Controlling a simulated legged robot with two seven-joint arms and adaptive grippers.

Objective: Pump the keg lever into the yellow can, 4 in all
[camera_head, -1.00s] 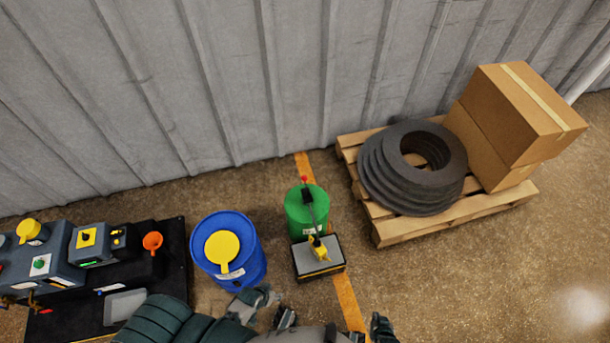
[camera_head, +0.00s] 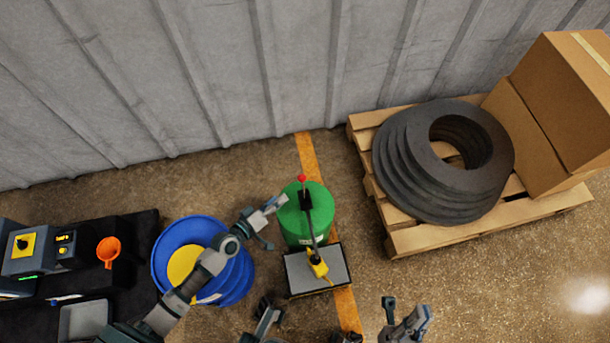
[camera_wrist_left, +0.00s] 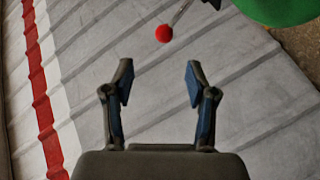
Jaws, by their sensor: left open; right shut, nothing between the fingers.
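The green keg (camera_head: 318,205) stands upright near the wall. Its dark lever (camera_head: 308,215) has a red ball knob (camera_head: 302,178) at the far end. A small yellow can (camera_head: 318,265) is on the grey-topped black stand (camera_head: 338,268) in front of the keg. My left gripper (camera_head: 277,222) is open at the keg's left side, empty, apart from the knob. In the left wrist view, the knob (camera_wrist_left: 163,33) shows beyond the open fingers (camera_wrist_left: 158,85), and the keg (camera_wrist_left: 285,8) is at top right. My right gripper (camera_head: 392,308) is low in the head view, shut and empty.
A black bench with an orange funnel (camera_head: 108,250) is further left. A pallet (camera_head: 420,240) holds dark rings and cardboard boxes at right.

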